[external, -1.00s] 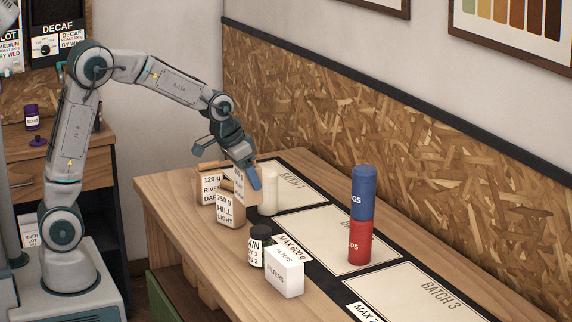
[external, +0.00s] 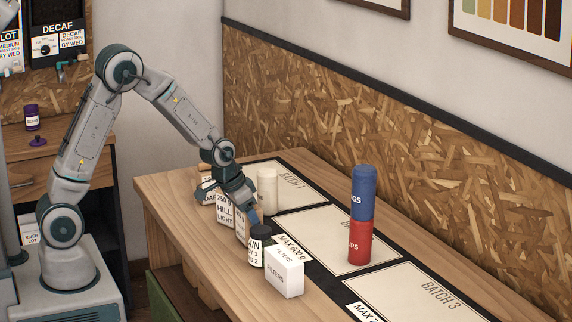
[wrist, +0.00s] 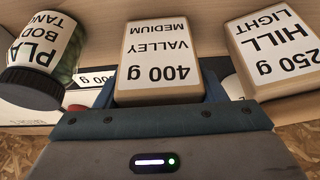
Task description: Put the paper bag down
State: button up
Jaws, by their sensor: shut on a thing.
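My gripper (external: 250,218) is shut on a paper bag (wrist: 162,52) labelled 400 g Valley Medium, which fills the middle of the wrist view between the blue fingers. In the external view the bag (external: 241,228) is low at the wooden table, between the Hill Light bag (external: 224,212) and the black-lidded jar (external: 256,252). It is mostly hidden by my gripper and the jar. I cannot tell for sure whether its base touches the table.
In the wrist view the Hill Light bag (wrist: 275,45) is right of the held bag and the jar (wrist: 45,50) left, both close. A white filters box (external: 285,275), cream canister (external: 267,190) and stacked blue (external: 363,190) and red (external: 359,242) tins stand nearby. Batch 3 mat (external: 425,300) is clear.

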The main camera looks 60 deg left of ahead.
jog(key=o, duration=0.8)
jog(key=shift+f, duration=0.2)
jog(key=o, duration=0.5)
jog(key=shift+r, duration=0.1)
jog(key=shift+c, duration=0.2)
jog(key=shift+r, duration=0.1)
jog(key=shift+r, duration=0.2)
jog(key=v, duration=1.2)
jog(key=s+d+r, duration=0.1)
jog(key=s, duration=1)
jog(key=s+d+r+g, duration=0.1)
jog(key=s+d+r, duration=0.1)
jog(key=s, duration=1)
jog(key=shift+g, duration=0.3)
jog(key=shift+r, duration=0.1)
